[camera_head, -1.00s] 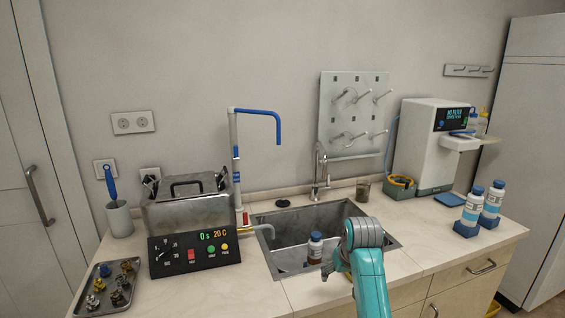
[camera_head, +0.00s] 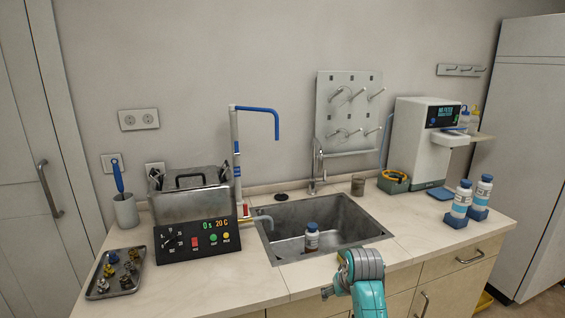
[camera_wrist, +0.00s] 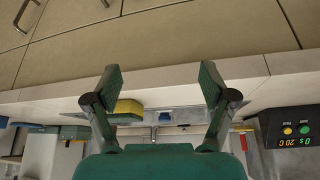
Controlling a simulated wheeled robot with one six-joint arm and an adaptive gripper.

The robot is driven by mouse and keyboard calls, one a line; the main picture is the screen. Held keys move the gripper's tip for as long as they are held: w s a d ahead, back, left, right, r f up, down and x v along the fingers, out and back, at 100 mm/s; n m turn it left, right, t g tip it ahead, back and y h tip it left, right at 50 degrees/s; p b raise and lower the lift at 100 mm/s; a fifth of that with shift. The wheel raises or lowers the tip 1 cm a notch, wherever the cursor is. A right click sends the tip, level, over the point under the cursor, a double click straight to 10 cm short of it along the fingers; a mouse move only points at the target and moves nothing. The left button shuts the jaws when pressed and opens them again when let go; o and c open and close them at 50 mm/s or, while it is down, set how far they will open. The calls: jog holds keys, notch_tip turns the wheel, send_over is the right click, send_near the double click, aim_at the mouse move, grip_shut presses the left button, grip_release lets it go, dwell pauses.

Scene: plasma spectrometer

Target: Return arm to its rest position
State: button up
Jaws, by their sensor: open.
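My arm shows at the bottom of the head view, in front of the sink. The tip of my gripper (camera_head: 327,292) shows just left of its grey joint, near the counter's front edge. In the wrist view my gripper (camera_wrist: 160,85) has its two fingers spread wide apart, with nothing between them. The wrist view looks upside down at the counter edge and the cabinet fronts. A brown bottle with a blue cap and white label (camera_head: 312,238) stands in the sink, apart from my gripper.
The sink (camera_head: 285,215) lies behind my arm. An ultrasonic bath (camera_head: 195,240) and a tray of metal parts (camera_head: 98,284) stand left. A white instrument (camera_head: 415,145) and two bottles in blue holders (camera_head: 472,200) stand right. Cabinet drawers (camera_head: 465,262) lie below the counter. The counter's front middle is clear.

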jog(key=s+d+f+t, duration=0.1)
jog(key=s+f+t, duration=0.2)
jog(key=s+f, duration=1.6)
jog(key=s+f+t, duration=0.2)
jog(key=s, duration=0.8)
jog(key=s+r+m+t, duration=0.1)
jog(key=s+r, duration=0.1)
jog(key=s, duration=0.6)
jog(key=s+r+t, duration=0.1)
jog(key=s+r, duration=0.2)
jog(key=s, duration=0.5)
jog(key=s+d+r+t, duration=0.1)
jog(key=s+r+t, duration=0.1)
jog(key=s+r, duration=1.2)
jog(key=shift+s+r+h, duration=0.25)
jog(key=shift+r+h, duration=0.05)
jog(key=shift+r, duration=0.05)
jog(key=shift+c, duration=0.3)
